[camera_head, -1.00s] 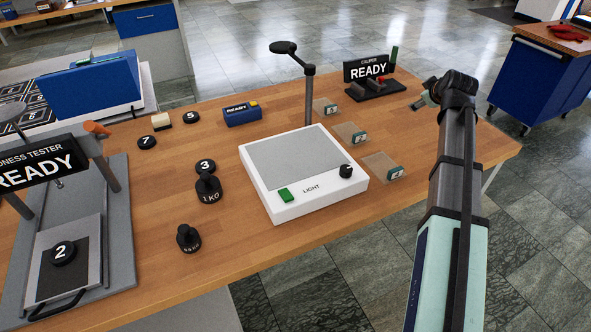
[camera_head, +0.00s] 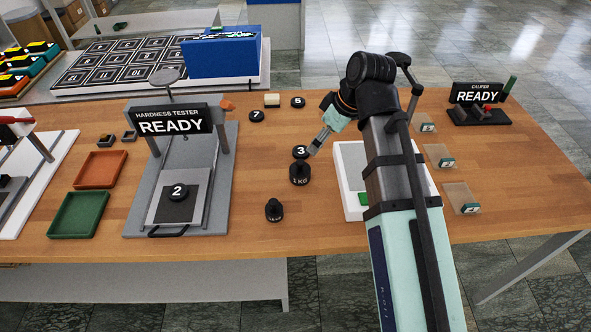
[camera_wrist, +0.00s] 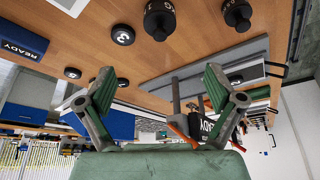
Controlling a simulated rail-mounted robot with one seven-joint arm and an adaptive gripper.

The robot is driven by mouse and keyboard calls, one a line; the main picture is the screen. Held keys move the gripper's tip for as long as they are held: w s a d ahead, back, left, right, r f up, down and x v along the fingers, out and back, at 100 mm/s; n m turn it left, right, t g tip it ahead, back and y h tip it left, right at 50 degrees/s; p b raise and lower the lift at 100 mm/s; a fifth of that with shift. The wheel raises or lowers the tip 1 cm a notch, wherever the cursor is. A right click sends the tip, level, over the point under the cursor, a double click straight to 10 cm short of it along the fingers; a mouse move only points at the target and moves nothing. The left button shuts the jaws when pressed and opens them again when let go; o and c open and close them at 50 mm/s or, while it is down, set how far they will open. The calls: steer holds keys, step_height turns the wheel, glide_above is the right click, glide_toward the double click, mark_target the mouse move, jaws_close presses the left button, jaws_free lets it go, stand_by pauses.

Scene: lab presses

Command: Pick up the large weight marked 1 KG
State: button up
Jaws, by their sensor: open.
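The large black weight marked 1 KG (camera_head: 300,174) stands upright on the wooden table, just in front of the black disc marked 3 (camera_head: 300,152). In the wrist view the large weight (camera_wrist: 160,18) is at the top, with the 3 disc (camera_wrist: 123,35) at its left. A smaller black weight (camera_head: 274,210) stands nearer the table's front edge and also shows in the wrist view (camera_wrist: 237,14). My gripper (camera_head: 314,150) is just right of the 3 disc and the large weight, apparently above the table. In the wrist view its fingers (camera_wrist: 160,88) are spread wide with nothing between them.
The hardness tester (camera_head: 172,122) stands left of the weights, with a disc marked 2 on it. The light box (camera_head: 352,158) is to the right, partly hidden by my arm. Discs marked 7 (camera_head: 257,116) and 5 (camera_head: 298,102) lie behind. Table around the small weight is clear.

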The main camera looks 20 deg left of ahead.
mark_target(302, 166)
steer(key=p+x, duration=0.3)
steer(key=x, duration=1.4)
steer(key=shift+a, duration=0.1)
jaws_close()
